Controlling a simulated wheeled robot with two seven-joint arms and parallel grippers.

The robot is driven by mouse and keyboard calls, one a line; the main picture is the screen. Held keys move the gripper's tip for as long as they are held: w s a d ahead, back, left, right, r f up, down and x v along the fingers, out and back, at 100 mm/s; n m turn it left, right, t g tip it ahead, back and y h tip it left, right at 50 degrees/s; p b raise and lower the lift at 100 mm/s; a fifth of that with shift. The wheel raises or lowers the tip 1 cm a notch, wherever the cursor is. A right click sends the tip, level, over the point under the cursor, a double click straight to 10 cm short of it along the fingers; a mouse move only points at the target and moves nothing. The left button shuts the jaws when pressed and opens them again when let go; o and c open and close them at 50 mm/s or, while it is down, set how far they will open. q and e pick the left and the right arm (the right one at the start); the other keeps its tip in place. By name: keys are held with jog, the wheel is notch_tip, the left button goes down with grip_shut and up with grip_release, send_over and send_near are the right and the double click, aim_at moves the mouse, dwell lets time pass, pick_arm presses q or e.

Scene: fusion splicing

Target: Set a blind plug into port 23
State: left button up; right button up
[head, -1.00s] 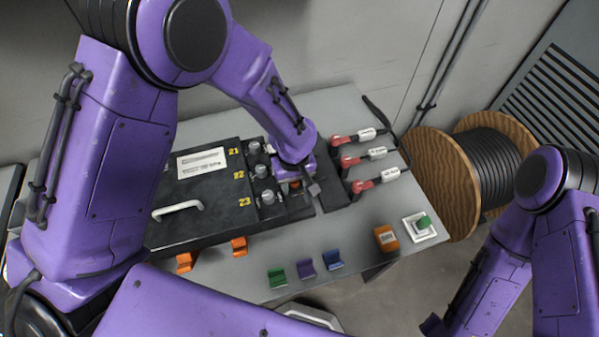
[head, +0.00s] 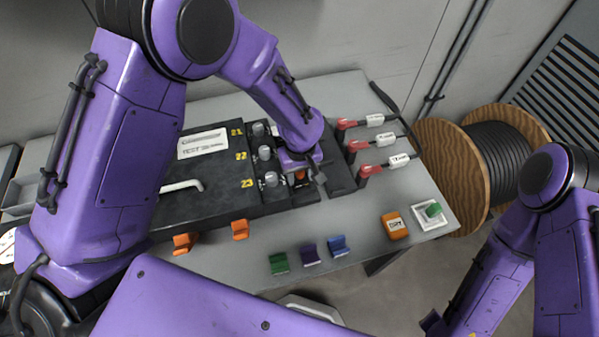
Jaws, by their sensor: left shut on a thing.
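The black panel box (head: 215,205) on the grey bench carries the labels 21, 22 and 23, each beside a grey knob. The label 23 (head: 247,183) is at the near row, with its knob (head: 271,179) just to its right. My left gripper (head: 303,172) is to the right of that knob, over the near end of the box. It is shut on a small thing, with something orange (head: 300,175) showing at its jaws. The gripper hides most of the held thing and the port 23 opening, so contact cannot be told.
Three red connectors (head: 352,147) with white tags stand to the right of my left gripper. Green (head: 279,263), purple (head: 310,255) and blue (head: 339,246) clips lie along the near bench edge. An orange block (head: 394,225) and a green-button box (head: 434,212) are at the right corner.

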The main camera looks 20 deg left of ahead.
pick_arm(q)
jog(key=shift+s+f, duration=0.1)
jog(key=o, duration=1.1)
jog(key=shift+o, duration=0.3)
jog(key=shift+d, duration=0.1)
jog(key=shift+f, duration=0.1)
